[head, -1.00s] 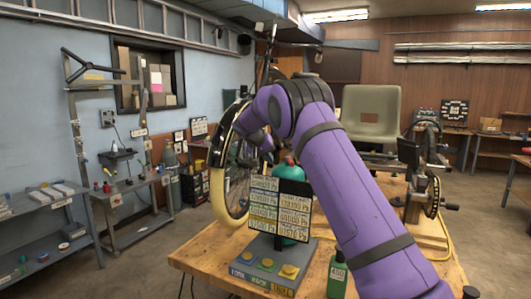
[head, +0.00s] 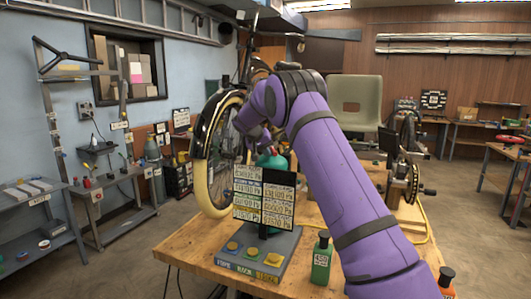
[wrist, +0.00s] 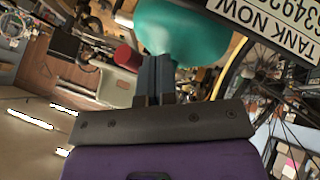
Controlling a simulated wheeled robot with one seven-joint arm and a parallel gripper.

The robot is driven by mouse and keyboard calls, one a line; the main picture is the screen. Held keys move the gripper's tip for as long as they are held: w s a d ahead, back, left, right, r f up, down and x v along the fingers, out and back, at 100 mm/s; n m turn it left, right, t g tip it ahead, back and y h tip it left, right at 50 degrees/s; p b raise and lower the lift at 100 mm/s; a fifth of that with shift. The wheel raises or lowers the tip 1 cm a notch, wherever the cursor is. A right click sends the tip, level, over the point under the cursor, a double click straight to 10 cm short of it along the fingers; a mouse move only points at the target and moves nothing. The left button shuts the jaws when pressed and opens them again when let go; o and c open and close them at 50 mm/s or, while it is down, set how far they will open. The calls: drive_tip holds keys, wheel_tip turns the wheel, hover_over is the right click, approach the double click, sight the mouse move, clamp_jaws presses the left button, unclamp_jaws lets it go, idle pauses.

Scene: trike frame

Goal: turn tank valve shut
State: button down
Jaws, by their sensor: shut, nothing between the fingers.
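The teal tank (head: 271,162) stands on the wooden workbench (head: 190,258), partly hidden behind a dark reading board (head: 262,205). In the wrist view the tank's rounded teal surface (wrist: 185,32) is close beyond my fingertips. I cannot tell whether they touch it. My gripper (wrist: 156,66) is shut and empty. In the head view it is small and mostly hidden by my purple arm, just above and beside the tank. I cannot make out the tank valve clearly. A red cylinder (wrist: 128,58) shows left of my fingers in the wrist view; I cannot tell what it is.
The board stands on a grey box with yellow buttons (head: 250,252). A green bottle (head: 321,260) is right of it. A seat (head: 355,105) and chainring (head: 412,178) are farther right. The bench's front left is clear.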

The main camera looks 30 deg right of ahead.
drive_tip(key=shift+d, duration=0.1)
drive_tip(key=shift+s+d+n, duration=0.1)
drive_tip(key=shift+s+n, duration=0.05)
drive_tip(key=shift+n, duration=0.15)
drive_tip(key=shift+s+d+t, duration=0.1)
drive_tip(key=shift+t, duration=0.3)
drive_tip(key=shift+s+d+n+t+y, duration=0.3)
drive_tip(key=shift+d+n+t, duration=0.15)
drive_tip(key=shift+n, duration=0.35)
drive_tip(key=shift+s+d+n+t+y, duration=0.35)
drive_tip(key=shift+d+n, duration=0.1)
drive_tip(key=shift+n, duration=0.35)
drive_tip(key=shift+s+d+n+t+y, duration=0.1)
drive_tip(key=shift+d+n+t+y, duration=0.4)
drive_tip(key=shift+d+n, duration=0.7)
drive_tip(key=shift+s+d+n+t+y, duration=0.1)
drive_tip(key=shift+d+n+t+y, duration=0.5)
drive_tip(key=shift+d, duration=1.1)
drive_tip(key=shift+h, duration=0.25)
